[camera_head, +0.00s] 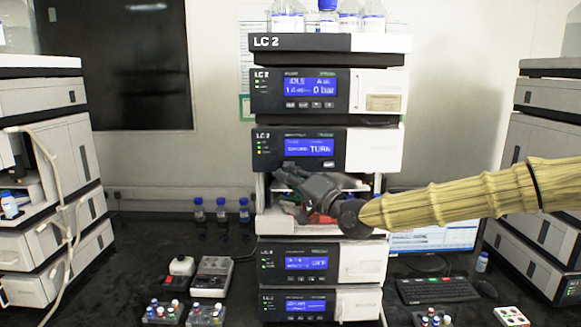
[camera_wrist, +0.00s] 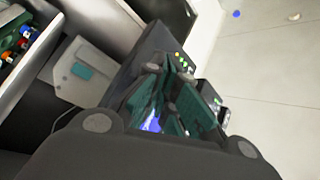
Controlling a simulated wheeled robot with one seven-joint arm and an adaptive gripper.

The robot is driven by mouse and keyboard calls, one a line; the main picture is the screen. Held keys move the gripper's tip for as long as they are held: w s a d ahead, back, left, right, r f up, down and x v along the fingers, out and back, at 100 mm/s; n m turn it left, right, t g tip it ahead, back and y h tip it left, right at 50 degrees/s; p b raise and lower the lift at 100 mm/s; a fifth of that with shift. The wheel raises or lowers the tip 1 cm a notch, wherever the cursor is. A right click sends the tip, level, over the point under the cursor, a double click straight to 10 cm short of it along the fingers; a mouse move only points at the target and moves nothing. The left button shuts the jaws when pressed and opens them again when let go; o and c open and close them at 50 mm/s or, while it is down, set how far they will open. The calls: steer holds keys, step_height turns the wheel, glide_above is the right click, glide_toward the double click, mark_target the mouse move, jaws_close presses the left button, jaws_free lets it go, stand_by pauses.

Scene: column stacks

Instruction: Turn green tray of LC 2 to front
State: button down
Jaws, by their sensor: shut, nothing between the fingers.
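The LC 2 stack (camera_head: 328,42) stands in the middle of the head view, with an open sampler bay (camera_head: 262,190) between its modules. My gripper (camera_head: 282,178) is in front of that bay and covers much of it. Its fingers look closed and empty in the wrist view (camera_wrist: 178,75). At the upper left of the wrist view, vials with coloured caps (camera_wrist: 24,38) stand in a compartment, apart from the fingers. I cannot make out the green tray clearly; red and dark parts show around my gripper in the head view.
Bottles (camera_head: 373,18) stand on top of the stack. Other stacks stand at left (camera_head: 45,140) and right (camera_head: 550,135). Small vial racks (camera_head: 205,314), a grey device (camera_head: 212,275), a keyboard (camera_head: 437,290) and a monitor (camera_head: 435,240) are on the dark bench.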

steer(key=shift+s+b, duration=0.5)
steer(key=shift+s, duration=2)
stand_by(3.6)
